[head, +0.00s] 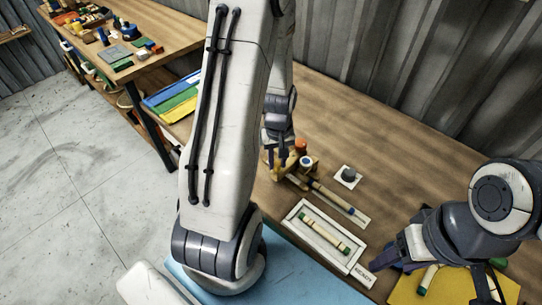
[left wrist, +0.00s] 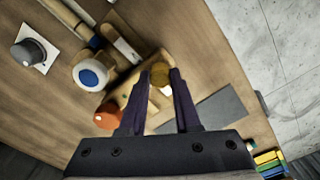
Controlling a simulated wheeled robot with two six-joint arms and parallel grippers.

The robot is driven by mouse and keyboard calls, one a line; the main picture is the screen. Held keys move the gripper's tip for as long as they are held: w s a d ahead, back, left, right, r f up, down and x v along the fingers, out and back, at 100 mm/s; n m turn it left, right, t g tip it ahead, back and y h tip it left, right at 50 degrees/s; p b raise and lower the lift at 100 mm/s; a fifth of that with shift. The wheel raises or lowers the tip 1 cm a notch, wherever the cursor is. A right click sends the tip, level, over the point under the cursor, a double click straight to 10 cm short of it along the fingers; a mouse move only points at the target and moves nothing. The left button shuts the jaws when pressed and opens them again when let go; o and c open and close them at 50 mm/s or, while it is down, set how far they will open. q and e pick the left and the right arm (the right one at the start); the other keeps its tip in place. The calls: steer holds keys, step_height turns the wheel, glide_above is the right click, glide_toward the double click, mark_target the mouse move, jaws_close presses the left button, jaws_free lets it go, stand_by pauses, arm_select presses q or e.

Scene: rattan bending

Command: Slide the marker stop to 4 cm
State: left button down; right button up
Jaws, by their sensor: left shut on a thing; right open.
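My left gripper (head: 275,159) reaches down to the wooden jig at the back of the bench. In the left wrist view its two dark fingers (left wrist: 167,78) are shut on a small brass-yellow knob (left wrist: 160,74), seemingly the marker stop. The wooden jig (left wrist: 125,88) lies beside and below the knob. A pale strip (left wrist: 115,38) and a rod run from the jig. In the head view a rod with a blue end (head: 332,196) lies there. The stop's scale reading cannot be made out. My right gripper (head: 432,279) is open above the yellow mat (head: 462,289).
A white-and-blue round cap (left wrist: 91,75) and an orange knob (left wrist: 108,114) stand close to the left fingers. A grey knob (head: 348,174) sits on a white card. A white tray (head: 300,235) holds a green-ended rod (head: 324,229). A "READY" label (head: 362,275) lies beside it.

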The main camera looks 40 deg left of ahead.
arm_select(q)
steer(key=shift+d, duration=0.15)
steer(key=c, duration=0.6)
jaws_free()
steer(key=shift+d, duration=0.2)
steer(key=shift+a, duration=0.2)
step_height(320, 180, up, 10)
steer(key=shift+r, duration=0.25)
steer(key=shift+d, duration=0.15)
